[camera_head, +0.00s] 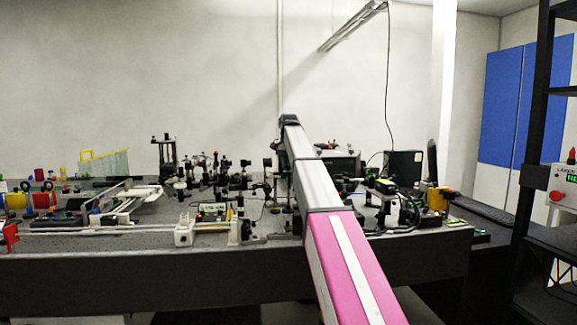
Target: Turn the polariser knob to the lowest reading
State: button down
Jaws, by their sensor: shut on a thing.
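The polariser knob cannot be singled out among the small dark optics mounts (225,175) in the middle of the bench. My arm reaches from the lower right up over the bench to a dark joint near the picture's centre. My gripper cannot be made out; the part of the bench behind the arm is hidden. A small pale device with a dark screen (212,211) lies on the bench left of the arm. Its reading is too small to make out.
The dark optical bench (130,262) is crowded. A rail assembly (125,203) and coloured parts (42,200) stand at left. A black box (403,166) and mounted equipment (395,207) stand right of the arm. A black rack (532,160) rises at far right, beside a boxed display (564,184).

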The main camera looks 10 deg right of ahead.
dwell(0.3)
jog(key=c, duration=1)
grip_release()
jog(key=shift+c, duration=0.2)
jog(key=shift+w+r, duration=0.1)
jog(key=shift+r, duration=0.05)
